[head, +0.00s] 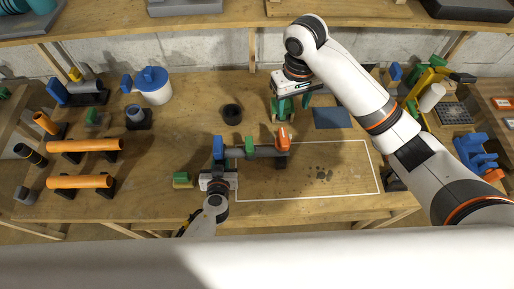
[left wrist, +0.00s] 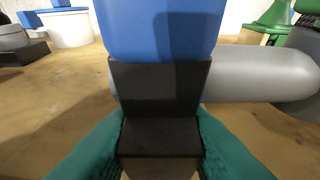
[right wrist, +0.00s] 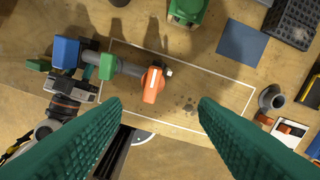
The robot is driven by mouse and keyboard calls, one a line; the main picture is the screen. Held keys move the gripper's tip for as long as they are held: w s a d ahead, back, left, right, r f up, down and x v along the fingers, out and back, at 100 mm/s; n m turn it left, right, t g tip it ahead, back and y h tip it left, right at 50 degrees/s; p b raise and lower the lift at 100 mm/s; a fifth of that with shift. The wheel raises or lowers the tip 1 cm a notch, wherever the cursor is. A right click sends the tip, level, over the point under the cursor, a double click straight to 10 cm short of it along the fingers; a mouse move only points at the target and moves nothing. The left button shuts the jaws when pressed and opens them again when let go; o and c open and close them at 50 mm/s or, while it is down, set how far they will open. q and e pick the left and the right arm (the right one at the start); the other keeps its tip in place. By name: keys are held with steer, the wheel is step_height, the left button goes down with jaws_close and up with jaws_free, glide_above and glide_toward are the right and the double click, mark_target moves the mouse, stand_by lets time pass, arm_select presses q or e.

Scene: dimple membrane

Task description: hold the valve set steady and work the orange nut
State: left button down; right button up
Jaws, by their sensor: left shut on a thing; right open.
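The valve set is a grey pipe (head: 262,152) on dark supports, with a blue part (head: 218,147), a green part (head: 249,145) and an orange nut (head: 283,138) at its right end. The orange nut has a white stripe in the right wrist view (right wrist: 152,86). My left gripper (head: 217,172) is shut on the black support (left wrist: 160,135) under the blue part at the set's left end. My right gripper (head: 290,108) is open and empty above the table, behind the orange nut in the head view. Its green fingers are wide apart in the right wrist view.
A white outline (head: 310,196) marks the bench, mostly bare right of the set. A blue mat (head: 332,118) and black ring (head: 232,112) lie behind it. A small green block (head: 182,178) is left.

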mark_target(283, 136)
steer(key=shift+c, duration=0.8)
steer(key=f+m, duration=0.1)
steer(key=f, duration=0.3)
steer(key=f+m, duration=0.1)
steer(key=f, duration=0.4)
steer(key=s+a+f, duration=0.1)
steer(key=f, duration=0.3)
steer(key=shift+a+f+m, duration=0.1)
steer(key=shift+f+m, duration=0.3)
steer(key=shift+c, duration=0.6)
